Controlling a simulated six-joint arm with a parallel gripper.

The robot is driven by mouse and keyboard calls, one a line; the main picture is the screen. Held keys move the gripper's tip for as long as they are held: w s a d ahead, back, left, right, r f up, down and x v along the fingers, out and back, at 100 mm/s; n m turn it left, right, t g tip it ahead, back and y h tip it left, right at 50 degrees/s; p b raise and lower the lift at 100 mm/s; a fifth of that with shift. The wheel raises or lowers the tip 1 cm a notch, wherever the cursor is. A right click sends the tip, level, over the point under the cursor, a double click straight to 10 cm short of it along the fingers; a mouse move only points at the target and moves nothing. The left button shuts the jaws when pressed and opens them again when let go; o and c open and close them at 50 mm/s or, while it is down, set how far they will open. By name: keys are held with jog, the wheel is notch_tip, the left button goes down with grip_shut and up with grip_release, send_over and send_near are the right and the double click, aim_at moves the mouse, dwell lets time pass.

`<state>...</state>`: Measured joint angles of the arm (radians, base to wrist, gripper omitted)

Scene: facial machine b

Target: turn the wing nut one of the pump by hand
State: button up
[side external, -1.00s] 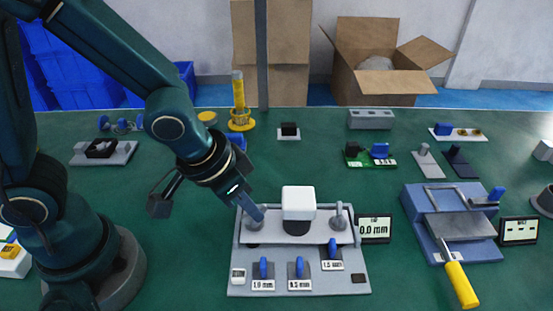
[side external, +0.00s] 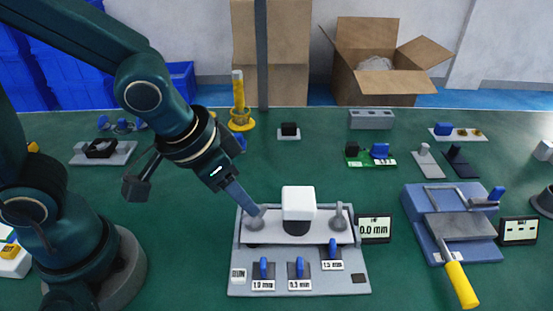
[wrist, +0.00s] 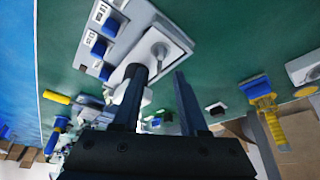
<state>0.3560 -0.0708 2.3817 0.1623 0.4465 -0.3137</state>
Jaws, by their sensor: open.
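The fixture (side external: 300,288) is a grey base with a raised plate, and a white block (side external: 298,203) stands in its middle. A grey knob-like fastener, the left one (side external: 255,223), stands left of the block, and a similar one, the right one (side external: 338,218), stands right of it. The pictures do not show which is wing nut one. My gripper (side external: 256,210) slants down to the left fastener, its tips at or just above it; contact cannot be told. In the wrist view my gripper (wrist: 159,72) has two dark fingers apart, with a grey fastener (wrist: 160,50) beyond the gap.
Blue levers with mm labels (side external: 264,268) stand along the fixture's front. A display (side external: 374,228) reading 0.0 mm is at its right. A blue vise-like device with a yellow handle (side external: 456,280) is further right.

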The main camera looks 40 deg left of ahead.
aim_at(241, 217)
jog(key=shift+s+r, duration=0.25)
jog(key=shift+r, duration=0.2)
jog(key=o, duration=0.4)
jog(key=shift+c, duration=0.2)
jog(key=shift+o, duration=0.8)
jog(key=shift+r, duration=0.2)
notch_tip(241, 217, up, 5)
jog(key=w+n+g, duration=0.3)
jog(key=n+g, duration=0.2)
jog(key=n, duration=1.3)
jog(key=shift+y, duration=0.4)
jog(key=f, duration=1)
jog(key=shift+s+d+f, duration=0.2)
jog(key=shift+s, duration=0.05)
